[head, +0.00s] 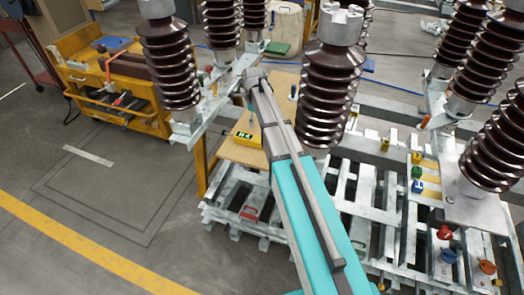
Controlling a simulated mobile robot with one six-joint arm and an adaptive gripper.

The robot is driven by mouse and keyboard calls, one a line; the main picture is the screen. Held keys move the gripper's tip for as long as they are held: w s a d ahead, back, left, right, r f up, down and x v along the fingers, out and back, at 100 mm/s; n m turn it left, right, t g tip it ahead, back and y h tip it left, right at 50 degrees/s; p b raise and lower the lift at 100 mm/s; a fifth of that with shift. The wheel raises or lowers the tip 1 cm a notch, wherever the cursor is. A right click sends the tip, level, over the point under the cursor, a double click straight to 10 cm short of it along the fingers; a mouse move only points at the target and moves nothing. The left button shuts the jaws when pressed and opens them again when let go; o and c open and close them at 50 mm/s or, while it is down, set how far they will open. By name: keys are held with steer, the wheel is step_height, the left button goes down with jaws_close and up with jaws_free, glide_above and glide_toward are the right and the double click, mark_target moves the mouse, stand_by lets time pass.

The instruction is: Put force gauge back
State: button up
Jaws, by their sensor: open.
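A small yellow object with a dark green face (246,138), which looks like the force gauge, lies on the wooden tabletop (237,154), near its front edge. My arm reaches from the bottom of the head view up over this table, between the brown insulators. My gripper (249,103) is at the far end of the arm, small in the picture, above the table and beyond the yellow object. It is open, and I see nothing held in it. The arm hides part of the tabletop to the right.
Tall brown ribbed insulators (331,90) stand close on both sides of the arm. A yellow tool cart (113,85) with tools stands at the back left. Slatted metal frames (345,195) fill the lower right. The grey floor at left is clear, with a yellow line (75,243).

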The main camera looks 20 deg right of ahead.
steer(key=s+a+n, duration=0.3)
steer(key=s+n, duration=2.1)
steer(key=s, duration=0.1)
steer(key=shift+s, duration=0.25)
